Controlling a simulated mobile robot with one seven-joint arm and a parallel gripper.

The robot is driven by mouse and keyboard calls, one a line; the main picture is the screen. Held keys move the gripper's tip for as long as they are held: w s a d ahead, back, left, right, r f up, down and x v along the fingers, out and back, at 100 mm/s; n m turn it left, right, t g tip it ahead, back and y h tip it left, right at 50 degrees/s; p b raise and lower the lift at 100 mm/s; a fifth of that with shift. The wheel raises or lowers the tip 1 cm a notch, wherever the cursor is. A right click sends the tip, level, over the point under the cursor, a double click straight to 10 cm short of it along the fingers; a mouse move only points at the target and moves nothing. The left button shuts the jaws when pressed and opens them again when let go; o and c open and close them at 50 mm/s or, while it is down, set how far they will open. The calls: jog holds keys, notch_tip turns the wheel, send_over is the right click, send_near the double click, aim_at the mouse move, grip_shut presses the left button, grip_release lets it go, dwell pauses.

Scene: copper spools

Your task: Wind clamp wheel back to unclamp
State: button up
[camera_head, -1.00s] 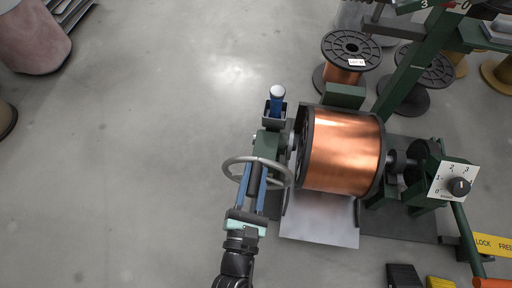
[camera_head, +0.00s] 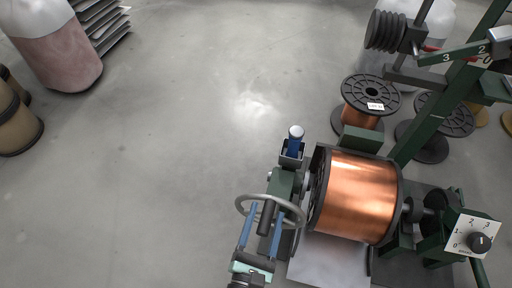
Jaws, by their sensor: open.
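The clamp wheel (camera_head: 247,206) is a grey ring handwheel on the left side of the green winding stand (camera_head: 282,186). My gripper (camera_head: 262,214) has two blue fingers, spread apart at the wheel, with a dark cylindrical part between them. Whether the fingers touch the wheel or that part, I cannot tell. A large copper spool (camera_head: 358,195) with dark flanges sits on the stand, just right of the wheel. A blue post with a white top (camera_head: 296,140) stands behind the wheel.
A dial box (camera_head: 479,240) marked with numbers is at the right. Smaller spools (camera_head: 372,95) stand behind the machine, near a green slanted beam (camera_head: 440,108). A pink-wrapped drum (camera_head: 62,55) is at the upper left.

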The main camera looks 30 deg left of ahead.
jog(key=p+v, duration=0.3)
jog(key=v, duration=0.9)
jog(key=shift+p, duration=0.4)
jog(key=shift+s, duration=0.1)
